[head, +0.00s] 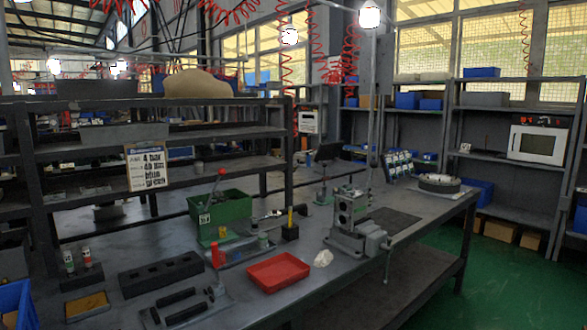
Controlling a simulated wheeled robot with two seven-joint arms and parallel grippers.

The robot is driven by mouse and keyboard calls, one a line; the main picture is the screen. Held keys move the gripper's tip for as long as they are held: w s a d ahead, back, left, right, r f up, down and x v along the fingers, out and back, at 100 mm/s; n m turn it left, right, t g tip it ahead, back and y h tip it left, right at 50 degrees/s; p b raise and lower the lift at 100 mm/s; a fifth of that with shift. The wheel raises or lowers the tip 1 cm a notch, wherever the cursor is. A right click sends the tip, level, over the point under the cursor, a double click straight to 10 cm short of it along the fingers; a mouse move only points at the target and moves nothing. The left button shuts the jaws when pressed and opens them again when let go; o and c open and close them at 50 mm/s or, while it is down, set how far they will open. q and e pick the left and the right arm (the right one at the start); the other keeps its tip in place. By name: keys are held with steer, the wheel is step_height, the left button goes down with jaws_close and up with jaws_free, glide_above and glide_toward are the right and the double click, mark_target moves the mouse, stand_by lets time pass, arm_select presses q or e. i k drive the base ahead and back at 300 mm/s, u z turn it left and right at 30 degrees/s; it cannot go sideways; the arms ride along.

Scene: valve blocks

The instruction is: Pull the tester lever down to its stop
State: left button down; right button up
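A lever with a red tip (221,172) rises, tilted slightly right, at a green box-shaped unit (225,208) on the workbench (420,215). A small light label is on the unit's front. Another upright red handle (214,254) stands nearer the front on a grey fixture. I cannot tell for certain which one is the tester lever. Neither of my grippers shows in the head view.
A red tray (278,272) lies at the bench front. A grey vise with a metal block (346,215) stands right of it, with a white crumpled piece (323,258) between. A black slotted block (162,274) lies left.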

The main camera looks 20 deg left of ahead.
mark_target(221, 171)
steer(key=z, duration=0.3)
steer(key=i, duration=0.9)
steer(key=u, duration=0.5)
steer(key=i, duration=0.75)
steer(key=u, duration=0.55)
